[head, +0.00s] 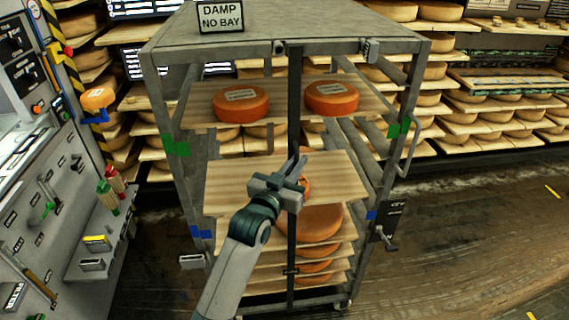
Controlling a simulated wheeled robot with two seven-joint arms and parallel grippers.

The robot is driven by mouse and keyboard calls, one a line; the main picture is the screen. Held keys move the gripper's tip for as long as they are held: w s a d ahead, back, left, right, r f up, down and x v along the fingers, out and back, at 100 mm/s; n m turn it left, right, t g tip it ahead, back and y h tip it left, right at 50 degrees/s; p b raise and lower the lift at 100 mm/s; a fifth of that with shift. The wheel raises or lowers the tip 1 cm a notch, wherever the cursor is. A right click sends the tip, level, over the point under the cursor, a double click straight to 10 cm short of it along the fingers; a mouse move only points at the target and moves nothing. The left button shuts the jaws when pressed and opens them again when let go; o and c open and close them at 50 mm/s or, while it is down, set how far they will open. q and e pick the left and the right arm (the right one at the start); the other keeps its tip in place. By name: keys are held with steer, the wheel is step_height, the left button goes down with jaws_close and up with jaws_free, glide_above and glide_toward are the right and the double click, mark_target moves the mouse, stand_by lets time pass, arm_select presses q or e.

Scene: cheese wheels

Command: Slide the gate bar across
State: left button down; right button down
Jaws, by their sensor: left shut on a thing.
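The gate bar (294,90) is a dark upright bar across the open front of the grey wheeled rack (215,45). It stands near the middle of the opening, running from the top rail down to the base. My left gripper (297,170) is shut on the gate bar at about mid-height, and its jaws hide part of the bar. A small orange part (305,187) shows just right of the jaws; I cannot tell whether it belongs to the bar. My right gripper is not in view.
Two orange cheese wheels (240,102) (331,98) sit on the upper board, with more wheels lower down. The middle board (235,180) looks empty. A tool panel (45,200) is at left; floor at right is clear.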

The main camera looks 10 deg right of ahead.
arm_select(q)
steer(key=shift+d, duration=0.2)
steer(key=c, duration=2.1)
jaws_free()
steer(key=shift+d, duration=0.1)
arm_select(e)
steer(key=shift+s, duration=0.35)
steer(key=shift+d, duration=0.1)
arm_select(q)
steer(key=shift+s, duration=0.1)
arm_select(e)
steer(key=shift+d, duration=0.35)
